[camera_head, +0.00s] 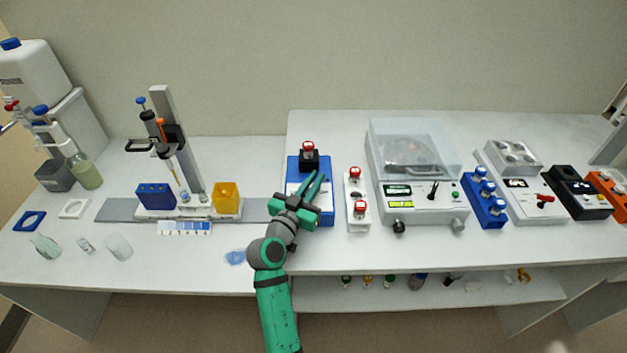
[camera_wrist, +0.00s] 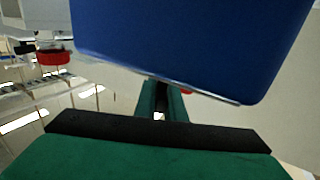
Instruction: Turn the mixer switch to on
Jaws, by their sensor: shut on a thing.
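The mixer (camera_head: 294,180) is a blue box on the bench with a black top part holding a red-capped vial (camera_head: 308,148). My green gripper (camera_head: 317,181) is in front of it, its fingers overlapping the mixer's right half. In the wrist view the mixer's blue body (camera_wrist: 190,45) fills the upper part, and my fingers (camera_wrist: 162,98) reach to its lower edge. A small red bit (camera_wrist: 187,91) shows beside the fingertips, likely part of the switch. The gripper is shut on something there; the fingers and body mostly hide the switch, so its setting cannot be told.
A white rack with two red-capped vials (camera_head: 357,186) stands close to the right of the mixer, then a clear-lidded machine (camera_head: 428,205). A pipette stand (camera_head: 165,125) with blue and yellow boxes is to the left. Bench front (camera_head: 345,257) is clear.

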